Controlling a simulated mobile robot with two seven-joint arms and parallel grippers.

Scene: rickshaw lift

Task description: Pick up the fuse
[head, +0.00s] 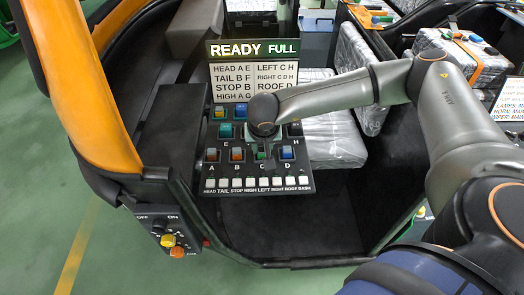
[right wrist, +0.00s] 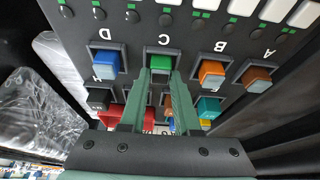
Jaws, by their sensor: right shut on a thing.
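The control panel (head: 222,172) has rows of coloured fuses in sockets. A green fuse (right wrist: 158,60) sits in the socket at letter C, in the front row; it also shows in the head view (head: 261,156). My right gripper (right wrist: 160,72) reaches down from above, its two green fingers shut on the green fuse. The fuse still appears to be at its socket; I cannot tell whether it is raised. In the head view the right gripper (head: 262,148) is mostly hidden under its dark wrist. My left gripper is not in view.
Beside it stand a blue fuse (right wrist: 105,65) at D, an orange fuse (right wrist: 212,73) at B and a brown fuse (right wrist: 256,78) at A. White switches (head: 250,183) line the panel's front edge. A sign (head: 254,49) reads READY FULL. A switch box (head: 168,236) hangs at lower left.

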